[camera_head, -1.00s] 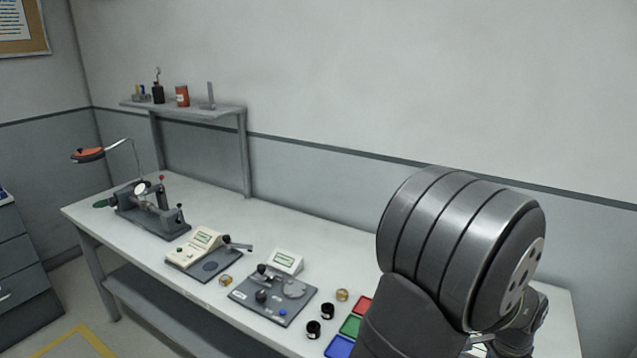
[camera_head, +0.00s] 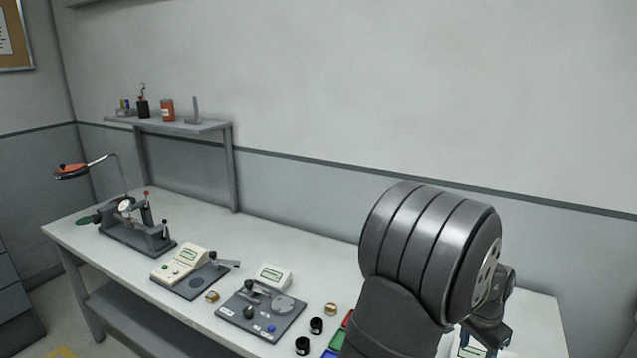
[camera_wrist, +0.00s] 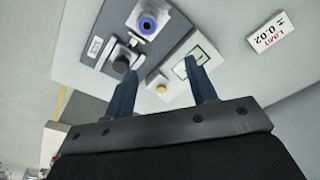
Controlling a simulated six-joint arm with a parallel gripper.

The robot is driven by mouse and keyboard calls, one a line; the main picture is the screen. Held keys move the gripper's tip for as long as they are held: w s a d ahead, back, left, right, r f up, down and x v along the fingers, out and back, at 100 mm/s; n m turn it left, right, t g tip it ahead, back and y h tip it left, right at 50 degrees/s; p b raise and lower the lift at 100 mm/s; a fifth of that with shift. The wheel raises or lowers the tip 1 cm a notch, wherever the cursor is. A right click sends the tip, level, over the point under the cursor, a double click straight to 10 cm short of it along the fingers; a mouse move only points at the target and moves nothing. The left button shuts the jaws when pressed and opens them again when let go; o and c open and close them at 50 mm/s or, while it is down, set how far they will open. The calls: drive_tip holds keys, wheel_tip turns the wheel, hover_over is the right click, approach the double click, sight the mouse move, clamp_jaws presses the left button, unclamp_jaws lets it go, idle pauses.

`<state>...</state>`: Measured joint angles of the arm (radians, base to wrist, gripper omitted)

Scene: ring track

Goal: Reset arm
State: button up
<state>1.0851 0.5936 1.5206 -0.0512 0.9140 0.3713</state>
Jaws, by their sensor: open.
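My gripper (camera_wrist: 163,88) shows in the wrist view with its two dark blue fingers spread apart and nothing held between them. In the head view my gripper (camera_head: 488,338) is at the lower right, over the right end of the workbench (camera_head: 530,310), partly hidden behind my own arm. Beyond the fingers in the wrist view is a grey device (camera_wrist: 183,28) with a blue-ringed knob and a black knob. A white display unit (camera_wrist: 172,92) with a yellow button lies beside it. I cannot tell the height of the fingers above them.
The bench also holds a grey gauge plate (camera_head: 262,312), a cream meter (camera_head: 183,262), a clamp fixture (camera_head: 135,228), black jars (camera_head: 316,326), a brass ring (camera_head: 331,309) and coloured trays (camera_head: 337,341). A shelf (camera_head: 185,127) stands behind.

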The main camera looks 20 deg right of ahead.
drive_tip(key=shift+n, duration=0.3)
drive_tip(key=w+f, duration=0.2)
drive_tip(key=w, duration=0.2)
drive_tip(key=w+a+f, duration=0.1)
drive_tip(key=w+f, duration=0.1)
drive_tip(key=w, duration=0.3)
drive_tip(key=w+a+f, duration=0.1)
drive_tip(key=w+f, duration=0.2)
drive_tip(key=w, duration=0.1)
drive_tip(key=shift+w, duration=0.25)
drive_tip(key=f, duration=0.1)
drive_tip(key=w+f, duration=0.1)
drive_tip(key=f, duration=0.1)
drive_tip(key=shift+f, duration=0.5)
drive_tip(key=o, duration=1.1)
drive_tip(key=shift+c, duration=0.2)
wheel_tip(320, 180, up, 3)
drive_tip(key=shift+w+d+r+n, duration=0.1)
drive_tip(key=shift+n, duration=0.4)
drive_tip(key=s+d+r+n+y, duration=0.1)
drive_tip(key=s+d+r+n, duration=0.2)
drive_tip(key=s+r, duration=0.65)
drive_tip(key=s+d+r+n, duration=0.3)
drive_tip(key=s+r, duration=0.4)
drive_tip(key=s, duration=0.5)
drive_tip(key=f, duration=0.9)
drive_tip(key=shift+s+a+f, duration=0.15)
drive_tip(key=shift+a+f, duration=0.05)
drive_tip(key=shift+f, duration=0.15)
